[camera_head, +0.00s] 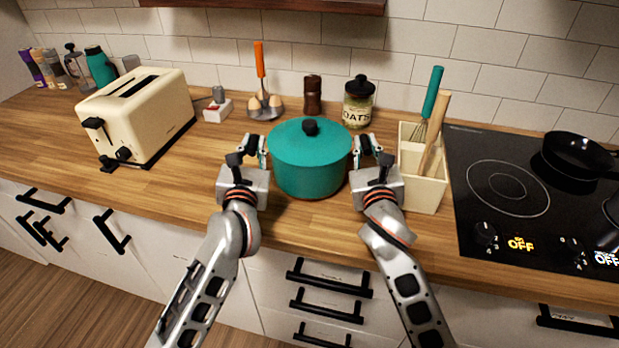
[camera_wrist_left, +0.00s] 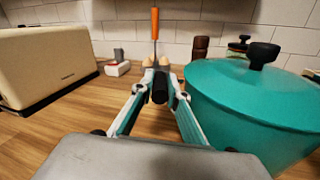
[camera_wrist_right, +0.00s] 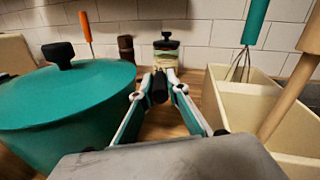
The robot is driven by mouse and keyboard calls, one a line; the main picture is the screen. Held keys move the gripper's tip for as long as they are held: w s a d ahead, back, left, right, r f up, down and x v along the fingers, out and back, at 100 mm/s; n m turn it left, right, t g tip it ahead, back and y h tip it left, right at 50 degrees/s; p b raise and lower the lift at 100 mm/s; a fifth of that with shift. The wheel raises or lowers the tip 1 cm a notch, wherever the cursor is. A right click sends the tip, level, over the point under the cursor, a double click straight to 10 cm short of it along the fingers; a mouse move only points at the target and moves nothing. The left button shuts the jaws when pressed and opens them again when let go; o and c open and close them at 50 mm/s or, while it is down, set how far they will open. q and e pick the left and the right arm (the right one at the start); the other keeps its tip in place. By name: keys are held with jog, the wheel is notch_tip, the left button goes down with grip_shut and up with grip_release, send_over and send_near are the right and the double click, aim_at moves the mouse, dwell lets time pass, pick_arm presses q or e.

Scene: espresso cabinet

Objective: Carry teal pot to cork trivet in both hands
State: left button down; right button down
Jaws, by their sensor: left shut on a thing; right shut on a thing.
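The teal pot (camera_head: 311,165) has its lid on, with a black knob on top, and is upright over the middle of the wooden counter. My left gripper (camera_head: 254,150) is at the pot's left side, shut on its black left handle (camera_wrist_left: 161,87). My right gripper (camera_head: 366,150) is at its right side, shut on the black right handle (camera_wrist_right: 158,87). The pot also shows in the left wrist view (camera_wrist_left: 255,100) and the right wrist view (camera_wrist_right: 70,105). I cannot tell whether its base touches the counter. No cork trivet is visible in any view.
A cream toaster (camera_head: 140,110) stands at the left. A cream utensil box (camera_head: 428,190) with a whisk is close beside my right gripper. A black cooktop (camera_head: 530,190) lies farther right. Behind the pot are an egg holder (camera_head: 263,106), brown mill (camera_head: 312,95) and oats jar (camera_head: 358,103).

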pick_arm(q)
jog(key=c, duration=2.3)
grip_release()
jog(key=shift+a+f, duration=0.15)
jog(key=shift+f, duration=0.05)
pick_arm(e)
jog(key=c, duration=2.3)
grip_release()
jog(key=shift+d+f, duration=0.2)
pick_arm(q)
jog(key=o, duration=0.3)
jog(key=shift+r, duration=0.1)
pick_arm(e)
jog(key=o, duration=0.3)
jog(key=shift+r, duration=0.1)
jog(key=shift+a, duration=0.1)
pick_arm(q)
jog(key=shift+s, duration=0.1)
pick_arm(e)
jog(key=shift+a, duration=0.1)
